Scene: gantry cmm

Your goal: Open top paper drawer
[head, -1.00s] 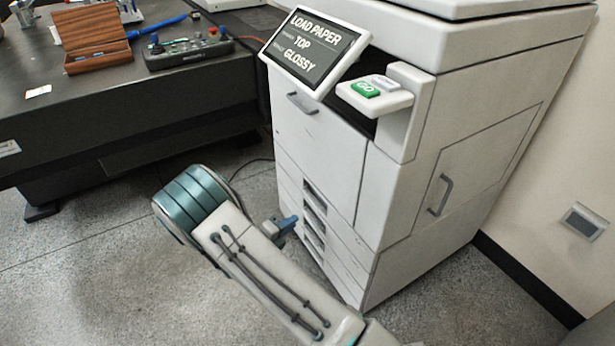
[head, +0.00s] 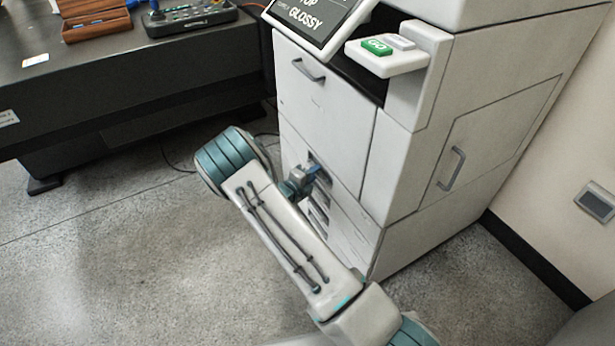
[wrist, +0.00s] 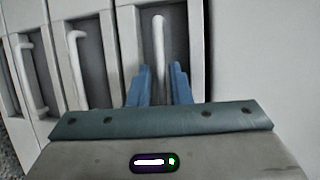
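The white copier (head: 325,115) has a stack of paper drawers low on its front, with recessed handles. In the wrist view the drawers look turned sideways. The top drawer's pale bar handle (wrist: 158,45) sits in a grey recess beside the plain upper panel. My gripper (wrist: 160,85) is open, with its blue fingers pointing at that recess, one on each side of the handle. I cannot tell whether they touch it. In the head view my gripper (head: 313,172) is at the top of the drawer stack and partly hides the top recess. The drawer looks shut.
Lower drawer handles show in the wrist view (wrist: 78,68). The copier's upper front door has its own handle (head: 308,70), below a tilted screen (head: 318,18) and a green GO button (head: 377,47). A dark table (head: 110,85) stands at left. Floor in front is clear.

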